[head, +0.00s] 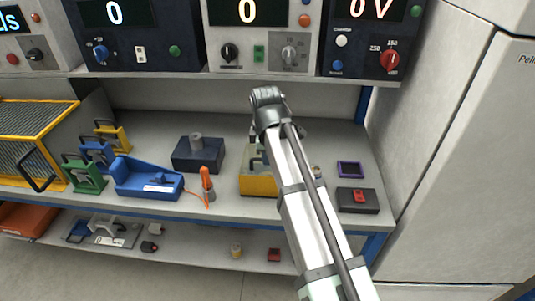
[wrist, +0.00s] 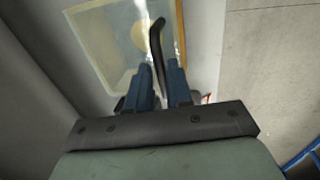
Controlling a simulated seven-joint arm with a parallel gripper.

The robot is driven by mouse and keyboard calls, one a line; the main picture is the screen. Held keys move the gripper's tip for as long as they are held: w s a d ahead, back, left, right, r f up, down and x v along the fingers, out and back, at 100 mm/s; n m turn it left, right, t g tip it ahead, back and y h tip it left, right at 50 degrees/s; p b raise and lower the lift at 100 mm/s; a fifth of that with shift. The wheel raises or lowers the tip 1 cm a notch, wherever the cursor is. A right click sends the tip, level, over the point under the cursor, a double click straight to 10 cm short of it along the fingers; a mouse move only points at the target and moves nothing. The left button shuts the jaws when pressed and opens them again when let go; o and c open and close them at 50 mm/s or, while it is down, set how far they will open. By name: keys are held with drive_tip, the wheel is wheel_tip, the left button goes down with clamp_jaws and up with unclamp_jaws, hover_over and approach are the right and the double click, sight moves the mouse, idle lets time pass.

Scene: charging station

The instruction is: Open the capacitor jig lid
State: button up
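In the head view, a yellow box (head: 258,184), apparently the capacitor jig, stands on the bench shelf, partly hidden behind my arm. In the wrist view, a pale see-through panel with a yellow edge (wrist: 178,22), apparently its lid, lies beyond my fingers. A dark curved handle (wrist: 157,38) rises in front of it. My gripper (wrist: 160,76) has its two blue fingers on either side of the handle's lower part, with a narrow space between them. I cannot tell whether they touch the handle. In the head view, my fingers are hidden behind the arm.
A dark blue block (head: 190,158), an orange-handled tool (head: 207,184) and a blue tray (head: 146,179) stand left of the jig. A black box with a red part (head: 358,199) and a small purple-framed item (head: 349,169) lie right. Instruments line the upper shelf; a grey cabinet (head: 465,150) bounds the right.

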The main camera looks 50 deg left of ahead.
clamp_jaws()
drive_tip(key=shift+r, duration=0.15)
idle(0.4)
drive_tip(key=shift+w+a+r, duration=0.3)
drive_tip(key=shift+a+r, duration=0.05)
drive_tip(key=shift+r, duration=0.2)
drive_tip(key=w+a+r, duration=0.7)
drive_tip(key=w+a, duration=0.4)
drive_tip(key=shift+w, duration=0.1)
idle(0.4)
